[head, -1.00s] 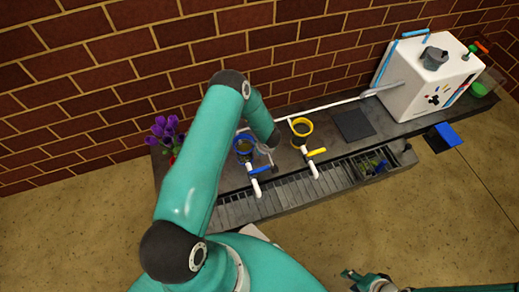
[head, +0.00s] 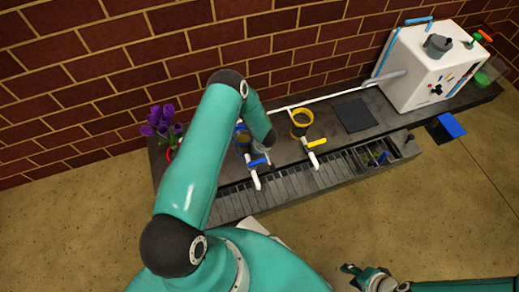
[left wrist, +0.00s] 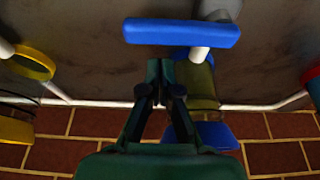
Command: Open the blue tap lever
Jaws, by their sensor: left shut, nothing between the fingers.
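The blue tap lever (head: 258,162) sits on a white tap (head: 257,181) at the front of the bench. In the left wrist view the lever (left wrist: 182,33) is a blue bar lying crosswise at the top. My left gripper (left wrist: 159,72) has its fingertips together, with nothing between them, just below the bar in the picture; a small gap shows. In the head view the left gripper is hidden behind my arm. A blue-rimmed container (head: 242,134) stands behind the tap. My right gripper (head: 357,271) is low at the front, apart from the bench; its finger opening is unclear.
A yellow tap lever (head: 317,142) and a yellow-rimmed container (head: 301,118) are to the right. Purple flowers (head: 162,122) stand at the left end. A slatted trough (head: 290,176) runs along the front. A white machine (head: 424,75) stands at the right; a brick wall is behind.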

